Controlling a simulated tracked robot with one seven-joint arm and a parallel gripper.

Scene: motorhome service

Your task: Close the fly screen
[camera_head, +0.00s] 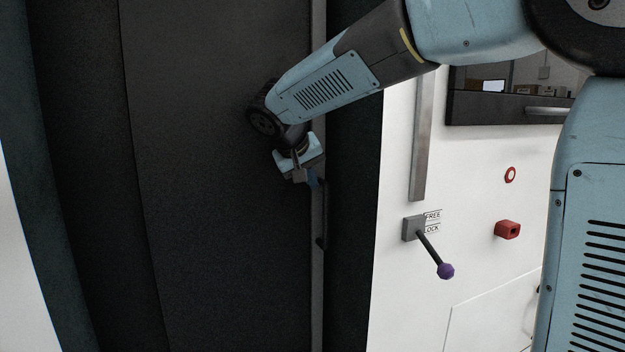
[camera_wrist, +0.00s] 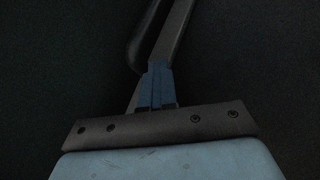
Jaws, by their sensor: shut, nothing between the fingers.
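The fly screen (camera_head: 215,230) is a dark panel across the doorway in the head view. Its grey upright edge bar (camera_head: 317,275) stands at the right, close beside the dark door frame. A dark handle (camera_head: 321,225) is on this bar, partly hidden by my gripper. My gripper (camera_head: 314,181) is at the bar, by the handle's upper end. In the wrist view my gripper's blue fingers (camera_wrist: 157,82) are together with nothing between them. The bar (camera_wrist: 174,32) and dark handle (camera_wrist: 146,35) run up just beyond the fingertips. I cannot tell whether they touch.
The white motorhome wall (camera_head: 470,190) is to the right of the doorway. It carries a lever with a purple knob (camera_head: 446,271) marked FREE and LOCK, a red fitting (camera_head: 508,230), a grey vertical rail (camera_head: 422,140) and a dark window (camera_head: 510,95).

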